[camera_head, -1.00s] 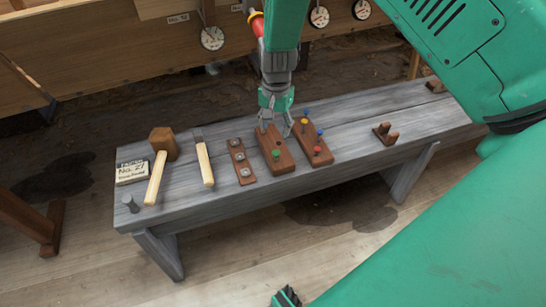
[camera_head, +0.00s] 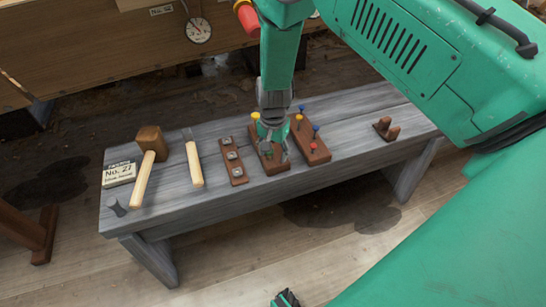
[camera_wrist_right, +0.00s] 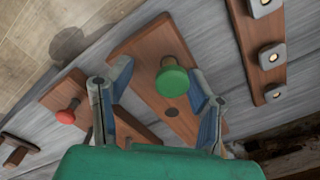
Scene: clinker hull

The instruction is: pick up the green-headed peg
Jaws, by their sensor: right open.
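The green-headed peg (camera_wrist_right: 172,80) stands in a brown wooden block (camera_wrist_right: 139,52) in the right wrist view. In the head view the gripper (camera_head: 274,154) is low over the middle block (camera_head: 270,167). There the green head (camera_head: 268,153) is partly hidden by the fingers. A dark empty hole shows in the block beside the peg in the wrist view.
Close right on the grey bench (camera_head: 350,135) is another block (camera_head: 318,154) with red, blue and yellow pegs (camera_head: 313,146). Left are a strip with metal squares (camera_head: 237,174), a chisel (camera_head: 194,164), a mallet (camera_head: 147,165) and a sign (camera_head: 119,173). A small rack (camera_head: 386,129) stands right.

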